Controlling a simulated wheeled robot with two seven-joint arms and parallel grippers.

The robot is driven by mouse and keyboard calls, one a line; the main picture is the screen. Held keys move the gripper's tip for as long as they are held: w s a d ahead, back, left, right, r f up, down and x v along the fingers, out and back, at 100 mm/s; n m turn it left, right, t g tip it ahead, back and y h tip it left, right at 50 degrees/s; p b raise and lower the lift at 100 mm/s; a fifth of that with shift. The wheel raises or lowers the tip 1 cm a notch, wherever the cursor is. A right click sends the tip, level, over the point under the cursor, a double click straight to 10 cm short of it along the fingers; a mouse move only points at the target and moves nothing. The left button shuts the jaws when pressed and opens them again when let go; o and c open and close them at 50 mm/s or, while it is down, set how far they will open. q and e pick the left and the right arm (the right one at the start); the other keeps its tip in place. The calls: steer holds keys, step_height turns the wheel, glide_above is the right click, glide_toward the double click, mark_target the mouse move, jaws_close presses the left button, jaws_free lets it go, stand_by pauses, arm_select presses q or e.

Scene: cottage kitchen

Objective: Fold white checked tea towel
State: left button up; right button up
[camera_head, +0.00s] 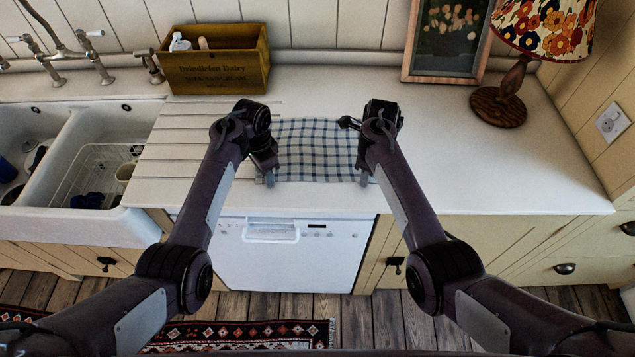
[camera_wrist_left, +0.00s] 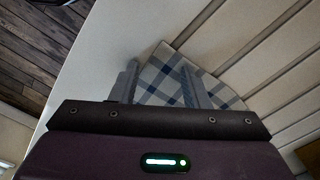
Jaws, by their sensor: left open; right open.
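The white and dark-blue checked tea towel (camera_head: 315,150) lies spread on the white worktop above the dishwasher, between my two grippers. Its left and right edges are partly hidden by my arms. My left gripper (camera_head: 265,180) is at the towel's near left corner with its fingers apart. In the left wrist view a corner of the towel (camera_wrist_left: 160,84) shows between and beyond the fingers of my left gripper (camera_wrist_left: 158,82). Whether the fingers touch the cloth I cannot tell. My right gripper (camera_head: 364,178) is at the near right corner, open and partly hidden by its own wrist.
A wooden crate (camera_head: 215,62) stands at the back left. A sink (camera_head: 85,160) with dishes is further left. A framed picture (camera_head: 447,40) and a lamp (camera_head: 510,85) stand at the back right. The worktop (camera_head: 500,165) right of the towel is clear.

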arm_select(q)
steer(key=shift+s, duration=0.1)
arm_select(e)
steer(key=shift+s, duration=0.1)
arm_select(q)
steer(key=shift+f, duration=0.2)
arm_select(e)
steer(key=shift+f, duration=0.2)
arm_select(q)
jaws_close()
arm_select(e)
steer(key=shift+r, duration=0.1)
jaws_close()
arm_select(q)
steer(key=shift+r, duration=0.15)
arm_select(e)
steer(key=shift+r, duration=0.1)
